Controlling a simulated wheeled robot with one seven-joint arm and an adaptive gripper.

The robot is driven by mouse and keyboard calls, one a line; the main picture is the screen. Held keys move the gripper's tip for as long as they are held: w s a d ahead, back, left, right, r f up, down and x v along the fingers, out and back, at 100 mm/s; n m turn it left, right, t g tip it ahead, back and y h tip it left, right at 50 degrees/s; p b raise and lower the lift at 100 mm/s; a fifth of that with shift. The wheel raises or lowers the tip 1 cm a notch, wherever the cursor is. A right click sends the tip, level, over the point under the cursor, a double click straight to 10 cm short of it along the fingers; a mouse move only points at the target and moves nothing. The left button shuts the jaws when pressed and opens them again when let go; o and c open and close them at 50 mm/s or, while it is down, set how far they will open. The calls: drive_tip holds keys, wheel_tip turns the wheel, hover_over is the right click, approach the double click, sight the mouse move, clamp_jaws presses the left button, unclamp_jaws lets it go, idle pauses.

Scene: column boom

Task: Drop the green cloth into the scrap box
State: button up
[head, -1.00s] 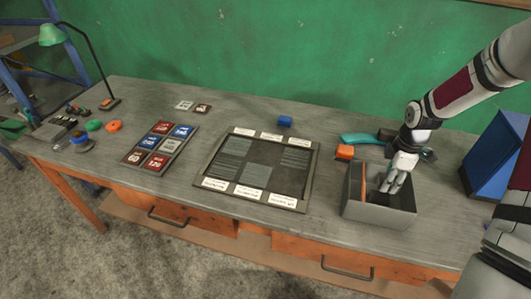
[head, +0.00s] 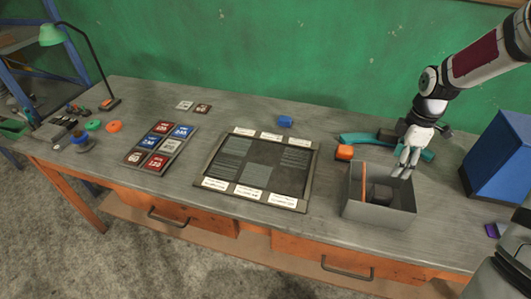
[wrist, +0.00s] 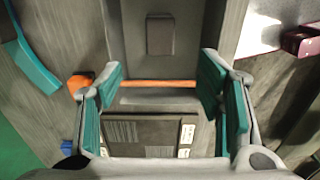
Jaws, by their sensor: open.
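I cannot pick out a green cloth for certain. A green patch (head: 14,128) shows at the far left edge, too small to identify. A grey open box (head: 378,210) stands at the right of the bench, also in the wrist view (wrist: 225,30); I cannot tell whether it is the scrap box. It has an orange divider (wrist: 160,84), and a dark block (head: 380,194) lies in its larger compartment. My gripper (head: 405,172) is open and empty, above the box's back right edge. Its teal-padded fingers are spread in the wrist view (wrist: 160,75).
A teal curved tool (head: 362,138) and an orange block (head: 344,152) lie behind the box. A blue bin (head: 497,158) stands to its right. A framed board (head: 310,180) and a tray of colored tiles (head: 158,148) lie left. The bench front between them is clear.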

drive_tip(key=shift+r, duration=1.75)
drive_tip(key=s+a+r+m+t+h, duration=0.1)
drive_tip(key=s+a+r+m, duration=0.3)
drive_tip(key=r, duration=0.4)
drive_tip(key=s+a+r+m+t+h, duration=0.1)
drive_tip(key=s+a+r+m, duration=0.25)
drive_tip(key=a+r, duration=0.3)
drive_tip(key=s+a+r+m+t+y+b, duration=0.1)
drive_tip(key=s+a+r+m, duration=0.2)
drive_tip(key=s, duration=0.4)
drive_tip(key=s+a+r+m+t+y+b, duration=0.1)
drive_tip(key=s+a+m, duration=0.3)
drive_tip(key=s, duration=0.4)
drive_tip(key=shift+a+r+t, duration=0.2)
drive_tip(key=shift+r+t, duration=0.6)
drive_tip(key=shift+r, duration=0.1)
